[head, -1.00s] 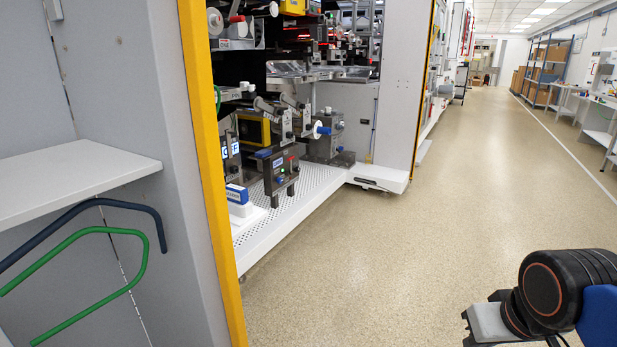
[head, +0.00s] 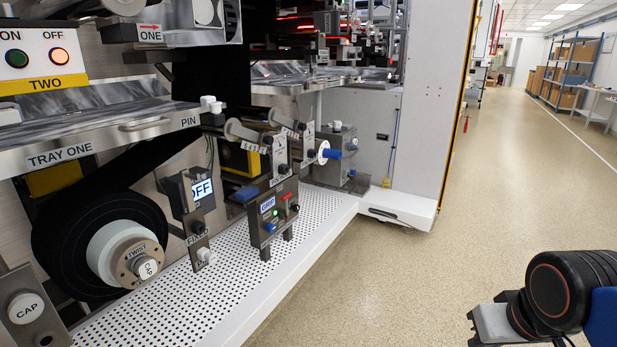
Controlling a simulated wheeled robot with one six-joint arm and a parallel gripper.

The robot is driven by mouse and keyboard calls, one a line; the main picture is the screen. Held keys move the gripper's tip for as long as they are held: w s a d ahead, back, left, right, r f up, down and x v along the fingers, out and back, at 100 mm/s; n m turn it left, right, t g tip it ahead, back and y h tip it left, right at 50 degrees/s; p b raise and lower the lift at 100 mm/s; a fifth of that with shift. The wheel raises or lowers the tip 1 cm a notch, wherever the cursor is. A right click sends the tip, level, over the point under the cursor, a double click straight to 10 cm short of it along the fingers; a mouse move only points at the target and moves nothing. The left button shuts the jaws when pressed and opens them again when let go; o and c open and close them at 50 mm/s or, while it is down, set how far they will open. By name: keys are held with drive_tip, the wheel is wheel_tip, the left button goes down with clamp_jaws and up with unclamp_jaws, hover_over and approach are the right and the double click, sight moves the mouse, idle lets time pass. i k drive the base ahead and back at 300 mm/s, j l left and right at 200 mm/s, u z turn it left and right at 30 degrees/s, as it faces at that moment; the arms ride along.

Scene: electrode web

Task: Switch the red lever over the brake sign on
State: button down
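A small red lever or knob (head: 286,197) stands on a dark panel near the GRIP sign (head: 267,205). I can read no brake sign in this view, so I cannot tell whether this is the lever named in the task. Its on or off position is too small to judge. My arm shows at the lower right, with a grey end piece and small black prongs that look like my gripper (head: 484,318). It is over the floor, well to the right of the machine, touching nothing. Whether its fingers are open or shut is not clear.
The machine's perforated white ledge (head: 190,300) runs along the left. TRAY ONE (head: 100,115) juts out above a black roll (head: 75,245). An OFF display (head: 201,189) stands beside the GRIP panel. A white cabinet (head: 425,105) stands beyond. The aisle floor (head: 400,280) is clear.

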sight(285, 198)
drive_tip(key=i+u, duration=0.1)
drive_tip(key=i, duration=0.55)
drive_tip(key=i+l+u, duration=0.1)
drive_tip(key=i, duration=0.55)
drive_tip(key=i+l+u, duration=0.1)
drive_tip(key=i, duration=0.55)
drive_tip(key=l, duration=0.1)
